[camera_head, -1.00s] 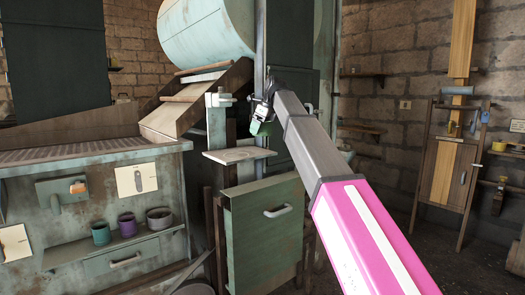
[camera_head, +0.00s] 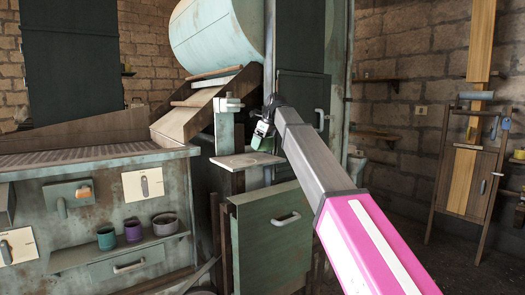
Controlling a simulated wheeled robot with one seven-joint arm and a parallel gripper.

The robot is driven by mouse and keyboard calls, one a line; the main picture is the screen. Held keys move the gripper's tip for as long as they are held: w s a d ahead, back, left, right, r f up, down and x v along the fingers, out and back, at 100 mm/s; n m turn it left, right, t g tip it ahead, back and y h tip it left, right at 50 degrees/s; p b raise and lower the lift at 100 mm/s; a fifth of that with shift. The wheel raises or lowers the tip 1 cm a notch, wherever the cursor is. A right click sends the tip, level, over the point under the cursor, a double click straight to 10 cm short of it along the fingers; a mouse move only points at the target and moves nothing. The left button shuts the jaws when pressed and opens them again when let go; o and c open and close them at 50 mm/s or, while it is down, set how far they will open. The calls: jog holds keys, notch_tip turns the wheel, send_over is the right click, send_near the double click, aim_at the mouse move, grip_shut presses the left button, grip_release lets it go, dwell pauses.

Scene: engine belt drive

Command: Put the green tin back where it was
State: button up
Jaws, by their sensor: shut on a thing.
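My gripper (camera_head: 263,128) is at the far end of my pink and grey arm, near the middle of the view. It is shut on the green tin (camera_head: 264,143), which is small and partly covered by the gripper. The tin appears just above the right end of a small pale ledge (camera_head: 240,161); I cannot tell whether it touches it. A teal tin (camera_head: 106,239), a purple tin (camera_head: 133,230) and a grey tin (camera_head: 165,224) stand in a row on a low shelf (camera_head: 75,257) at the left.
A green cabinet (camera_head: 262,250) with a handle stands below the ledge. A workbench (camera_head: 90,160) with a slatted top fills the left. A pale drum (camera_head: 215,35) sits above a wooden chute (camera_head: 190,115). Open floor shows at the right, before a wooden rack (camera_head: 470,170).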

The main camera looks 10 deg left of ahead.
aim_at(262, 149)
jog(key=shift+f, duration=1.45)
jog(key=shift+f, duration=0.15)
jog(key=o, duration=0.7)
jog(key=v, duration=1.2)
jog(key=shift+a, duration=0.1)
jog(key=shift+r, duration=0.25)
